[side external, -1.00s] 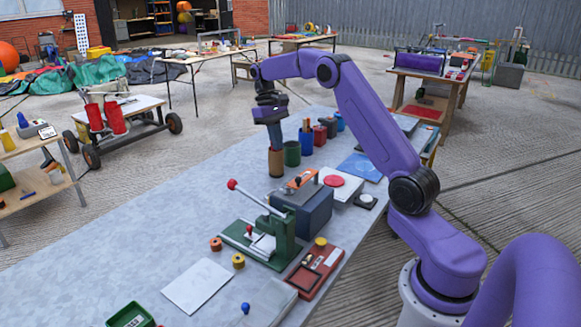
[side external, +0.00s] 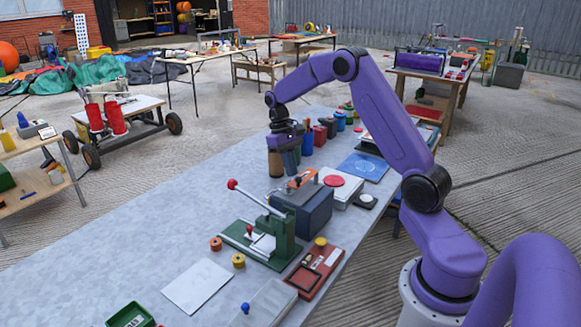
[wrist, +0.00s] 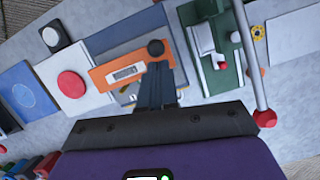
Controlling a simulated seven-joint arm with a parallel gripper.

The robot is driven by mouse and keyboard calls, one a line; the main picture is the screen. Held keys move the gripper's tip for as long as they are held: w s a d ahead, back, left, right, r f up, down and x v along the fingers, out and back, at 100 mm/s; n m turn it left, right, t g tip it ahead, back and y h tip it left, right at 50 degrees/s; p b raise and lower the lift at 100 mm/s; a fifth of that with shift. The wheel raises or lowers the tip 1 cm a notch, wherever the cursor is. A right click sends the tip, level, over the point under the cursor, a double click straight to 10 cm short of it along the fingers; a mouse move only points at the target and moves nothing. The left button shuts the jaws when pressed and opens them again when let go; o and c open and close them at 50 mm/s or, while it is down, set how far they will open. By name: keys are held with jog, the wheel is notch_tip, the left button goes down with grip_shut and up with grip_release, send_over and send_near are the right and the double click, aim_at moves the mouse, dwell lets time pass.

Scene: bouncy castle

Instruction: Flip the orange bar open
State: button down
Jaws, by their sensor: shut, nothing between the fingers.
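The orange bar (side external: 301,180) lies across the top of a dark blue-grey box (side external: 312,216) on the long table. In the wrist view, the orange bar (wrist: 122,66) runs slantwise, with a pale label plate and a round black knob (wrist: 155,48) at one end. My gripper (side external: 294,170) is shut and empty, pointing down close to the bar in the side view. In the wrist view, my gripper's fingers (wrist: 157,72) overlap the bar's edge just below the knob. I cannot tell whether they touch it.
A green press with a red-knobbed lever (side external: 233,184) stands in front of the box. A white box with a red disc (side external: 334,181) lies on the far side. Several coloured cups, including a brown one (side external: 275,163), stand behind.

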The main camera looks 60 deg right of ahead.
jog(key=shift+s, duration=0.15)
jog(key=shift+s+a+n, duration=0.1)
jog(key=shift+s+n, duration=0.1)
jog(key=shift+n, duration=0.1)
jog(key=shift+s, duration=0.15)
jog(key=shift+s+a+n+h, duration=0.15)
jog(key=shift+s+n+h, duration=0.15)
jog(key=shift+s+n, duration=0.4)
jog(key=s+d+n+h, duration=0.2)
jog(key=s+n, duration=0.4)
jog(key=n, duration=0.2)
jog(key=shift+s+t, duration=0.4)
jog(key=shift+n, duration=0.3)
